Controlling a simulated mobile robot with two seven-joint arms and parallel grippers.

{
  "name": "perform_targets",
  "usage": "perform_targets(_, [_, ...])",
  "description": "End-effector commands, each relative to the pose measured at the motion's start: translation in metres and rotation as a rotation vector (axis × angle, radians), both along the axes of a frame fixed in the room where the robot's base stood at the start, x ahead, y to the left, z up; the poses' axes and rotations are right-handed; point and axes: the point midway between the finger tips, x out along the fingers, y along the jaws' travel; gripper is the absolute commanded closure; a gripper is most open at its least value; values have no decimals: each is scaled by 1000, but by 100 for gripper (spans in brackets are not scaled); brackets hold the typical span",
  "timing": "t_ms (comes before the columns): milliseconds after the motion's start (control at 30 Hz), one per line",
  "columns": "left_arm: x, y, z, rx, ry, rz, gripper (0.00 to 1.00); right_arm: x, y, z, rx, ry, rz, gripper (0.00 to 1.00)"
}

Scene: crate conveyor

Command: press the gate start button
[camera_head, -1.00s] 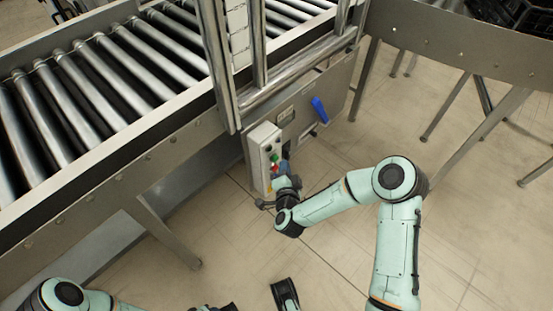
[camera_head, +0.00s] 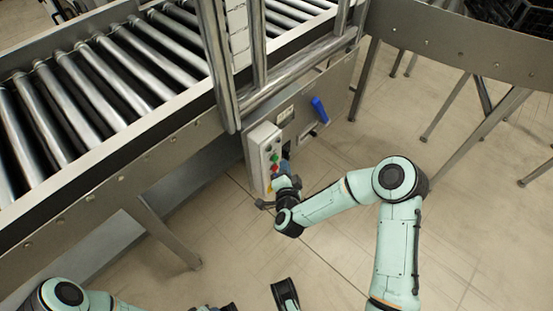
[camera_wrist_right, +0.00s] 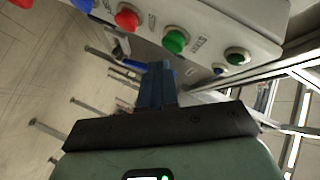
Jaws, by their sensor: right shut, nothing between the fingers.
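The control box (camera_head: 261,150) is a pale box on the side of the conveyor frame, with a column of small coloured buttons. In the right wrist view, a green button (camera_wrist_right: 176,40) sits between a red button (camera_wrist_right: 127,18) and a darker green one (camera_wrist_right: 237,55). Their labels are too small to read surely. My right gripper (camera_head: 284,168) is at the box; its blue fingers (camera_wrist_right: 157,84) are shut and empty, just below the green button in the wrist view, with no clear contact. A dark part of my left gripper (camera_head: 285,294) shows at the bottom edge; its jaws are unclear.
The roller conveyor (camera_head: 100,85) fills the upper left. A metal gate frame (camera_head: 222,80) rises above the control box. A blue handle (camera_head: 320,109) is on the panel to the right of the box. A second table's legs (camera_head: 480,135) stand at the right. The floor in front is clear.

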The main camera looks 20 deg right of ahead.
Motion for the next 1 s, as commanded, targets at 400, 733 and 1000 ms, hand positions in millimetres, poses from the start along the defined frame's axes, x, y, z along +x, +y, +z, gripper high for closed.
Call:
perform_targets(400, [0, 0, 0, 0, 0, 0, 57, 0, 0, 0, 0, 0, 0, 100])
perform_targets(733, [0, 0, -1, 0, 0, 0, 57, 6, 3, 0, 0, 0, -1, 100])
perform_targets(1000, [0, 0, -1, 0, 0, 0, 57, 8, 3, 0, 0, 0, 0, 100])
